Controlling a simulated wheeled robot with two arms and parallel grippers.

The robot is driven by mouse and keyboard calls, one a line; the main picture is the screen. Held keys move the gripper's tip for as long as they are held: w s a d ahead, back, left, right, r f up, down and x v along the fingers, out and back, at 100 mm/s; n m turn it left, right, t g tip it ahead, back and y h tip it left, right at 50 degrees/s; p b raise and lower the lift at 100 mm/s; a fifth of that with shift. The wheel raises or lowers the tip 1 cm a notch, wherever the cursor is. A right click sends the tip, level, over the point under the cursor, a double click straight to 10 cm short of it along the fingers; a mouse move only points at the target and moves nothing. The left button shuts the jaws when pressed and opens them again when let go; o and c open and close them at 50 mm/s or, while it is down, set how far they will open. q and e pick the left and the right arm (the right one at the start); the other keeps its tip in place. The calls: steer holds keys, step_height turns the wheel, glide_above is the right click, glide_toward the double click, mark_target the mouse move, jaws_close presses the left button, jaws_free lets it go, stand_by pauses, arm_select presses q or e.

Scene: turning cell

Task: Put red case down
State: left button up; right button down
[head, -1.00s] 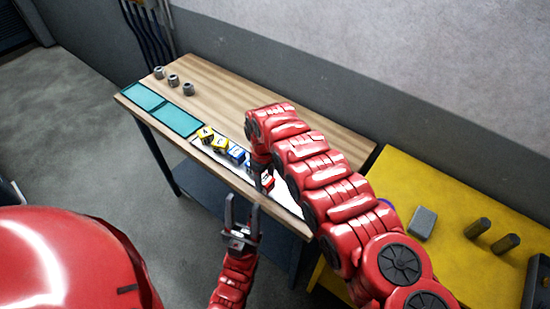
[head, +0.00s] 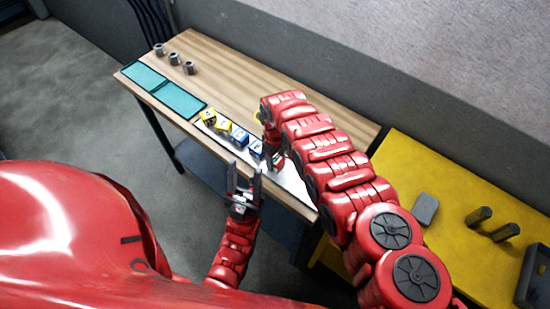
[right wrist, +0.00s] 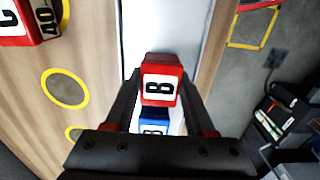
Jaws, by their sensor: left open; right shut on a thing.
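The red case (right wrist: 160,82), with a black B on a white label, is between the fingers of my right gripper (right wrist: 163,100) in the right wrist view. The gripper is shut on it, over the white strip (right wrist: 185,35) on the bench. A blue case (right wrist: 153,127) also marked B is close beside it. I cannot tell whether the red case touches the strip. My left gripper (head: 243,190) is open and empty at the bench's front edge.
Yellow cases (head: 223,126) and blue cases (head: 240,138) form a row on the strip. Teal trays (head: 180,100) and grey metal parts (head: 174,58) are further left. Another red case (right wrist: 15,25) and yellow rings (right wrist: 66,88) show on the wooden bench. A yellow table (head: 450,210) stands at right.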

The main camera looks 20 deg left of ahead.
steer(key=c, duration=0.6)
jaws_free()
steer(key=shift+w+f, duration=0.1)
steer(key=shift+f, duration=0.05)
steer(key=o, duration=0.4)
steer(key=shift+w+a, duration=0.1)
steer(key=shift+c, duration=0.2)
